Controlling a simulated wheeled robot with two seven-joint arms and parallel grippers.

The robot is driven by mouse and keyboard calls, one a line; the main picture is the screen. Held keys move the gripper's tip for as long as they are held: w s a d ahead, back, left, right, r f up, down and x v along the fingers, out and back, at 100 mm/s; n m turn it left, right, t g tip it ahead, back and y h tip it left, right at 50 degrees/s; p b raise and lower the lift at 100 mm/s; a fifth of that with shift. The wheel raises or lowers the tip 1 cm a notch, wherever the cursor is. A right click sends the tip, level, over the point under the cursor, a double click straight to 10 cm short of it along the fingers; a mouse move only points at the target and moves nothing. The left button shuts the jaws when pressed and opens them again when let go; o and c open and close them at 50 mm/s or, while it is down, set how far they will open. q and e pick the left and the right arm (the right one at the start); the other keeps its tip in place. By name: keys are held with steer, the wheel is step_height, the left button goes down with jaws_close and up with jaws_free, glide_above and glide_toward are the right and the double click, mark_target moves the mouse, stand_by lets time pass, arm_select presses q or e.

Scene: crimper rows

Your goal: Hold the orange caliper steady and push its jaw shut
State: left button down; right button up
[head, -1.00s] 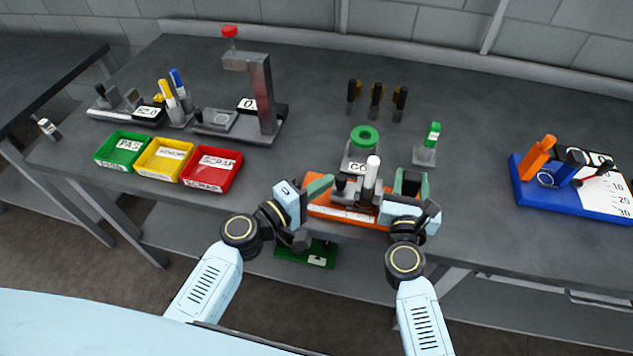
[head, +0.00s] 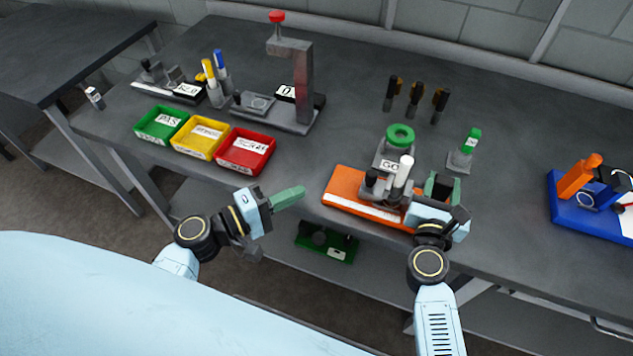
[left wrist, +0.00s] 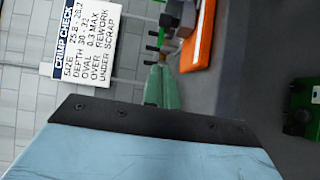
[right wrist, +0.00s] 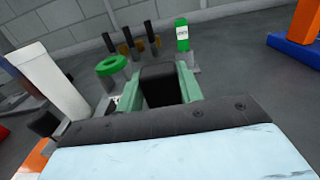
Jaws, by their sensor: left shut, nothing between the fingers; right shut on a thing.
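The orange caliper (head: 344,186) lies near the bench's front edge, with a white scale strip along its front and grey and black jaw parts (head: 374,186) on top. A white cylinder (head: 403,172) stands at those jaws. My right gripper (head: 442,187) is at the caliper's right end, shut on a dark block (right wrist: 160,84) that appears to be part of the caliper. My left gripper (head: 300,192) is shut and empty, left of the caliper and apart from it. In the left wrist view its green fingers (left wrist: 161,85) are together, near the caliper's orange edge (left wrist: 198,38). Whether the jaws touch the cylinder is unclear.
A green ring gauge (head: 400,136) stands behind the caliper, a green-topped gauge (head: 467,150) right of it. Green, yellow and red trays (head: 245,165) sit to the left, below a grey press (head: 303,85). A blue-based fixture (head: 565,206) is at right.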

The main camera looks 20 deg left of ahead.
mark_target(352, 193)
arm_select(q)
steer(key=w+m+g+h, duration=0.1)
steer(key=w+a+m+g+h, duration=0.1)
steer(key=w+a, duration=0.1)
steer(key=w, duration=0.1)
steer(key=shift+a+f+m+g+h, duration=0.1)
steer(key=shift+a+m+g+h, duration=0.15)
steer(key=shift+m+g+h, duration=0.15)
steer(key=shift+w+a, duration=0.2)
steer(key=shift+a, duration=0.05)
steer(key=shift+w+g+h, duration=0.2)
steer(key=shift+g+h, duration=0.1)
steer(key=shift+g, duration=0.1)
steer(key=x, duration=0.9)
steer(key=shift+w+d, duration=0.1)
steer(key=shift+d, duration=0.15)
steer(key=d, duration=0.3)
steer(key=shift+d, duration=0.15)
arm_select(e)
steer(key=shift+d, duration=0.1)
arm_select(q)
steer(key=shift+s+d, duration=0.3)
steer(key=shift+d, duration=0.05)
steer(key=shift+s+d+m, duration=0.1)
steer(key=shift+d+m, duration=0.2)
steer(key=shift+d, duration=0.35)
